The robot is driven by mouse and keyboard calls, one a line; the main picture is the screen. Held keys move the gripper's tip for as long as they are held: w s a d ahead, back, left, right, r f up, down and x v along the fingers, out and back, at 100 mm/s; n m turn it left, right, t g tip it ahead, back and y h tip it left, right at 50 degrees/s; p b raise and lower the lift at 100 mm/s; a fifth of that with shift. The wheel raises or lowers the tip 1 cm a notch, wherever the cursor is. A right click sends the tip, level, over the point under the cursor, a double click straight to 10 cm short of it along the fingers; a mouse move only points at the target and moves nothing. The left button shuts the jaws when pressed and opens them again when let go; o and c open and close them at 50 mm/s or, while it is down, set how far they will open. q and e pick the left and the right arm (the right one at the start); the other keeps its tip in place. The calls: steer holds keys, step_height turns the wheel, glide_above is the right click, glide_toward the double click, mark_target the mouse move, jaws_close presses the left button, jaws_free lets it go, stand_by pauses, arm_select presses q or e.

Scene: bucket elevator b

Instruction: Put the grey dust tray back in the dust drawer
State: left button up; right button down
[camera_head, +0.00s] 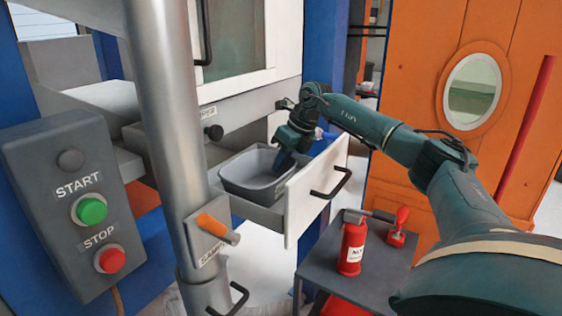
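The grey dust tray (238,180) is an open, empty-looking box with a pale rim. It shows inside the pulled-out dust drawer (262,213), behind the drawer's white front (316,188) with its black handle. The tray's rim stands above the drawer's side wall; whether its base rests on the drawer floor is hidden. My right gripper (284,163) points down at the tray's right-hand side, with its fingers at the rim. I cannot tell whether the fingers are closed on the rim. My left gripper is not in view.
A metal pipe (168,110) with an orange-handled lever (216,227) stands left of the drawer. A START/STOP box (75,205) is at far left. A small dark table (375,262) at lower right holds a red bottle (352,248) and a red-handled tool (398,228).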

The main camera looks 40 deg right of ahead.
steer(key=c, duration=1.6)
jaws_free()
steer(key=shift+f, duration=0.1)
steer(key=v, duration=1.2)
steer(key=shift+r+p, duration=0.2)
steer(key=shift+p, duration=0.2)
